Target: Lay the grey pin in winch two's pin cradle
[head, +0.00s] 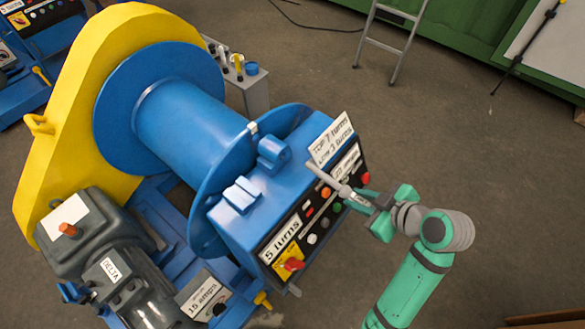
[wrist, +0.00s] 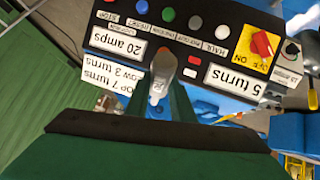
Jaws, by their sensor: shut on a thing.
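The grey pin (head: 324,178) is held in my gripper (head: 356,199) and points up and left, at the right end of the winch's blue control box. In the wrist view the pin (wrist: 161,72) stands out between the fingers (wrist: 168,105), over the button panel. A pale blue split block (head: 242,194), which looks like the pin cradle, sits on top of the box, left of the pin and apart from it. A rounded blue bracket (head: 272,154) stands behind it. I cannot tell the winch's number.
The panel (head: 315,215) has buttons, a red switch (head: 293,265) and labels. An upright sign (head: 331,139) stands at the box's back right, close to the pin. The blue drum (head: 190,120) and yellow guard (head: 75,110) are left. Open floor (head: 470,180) lies right.

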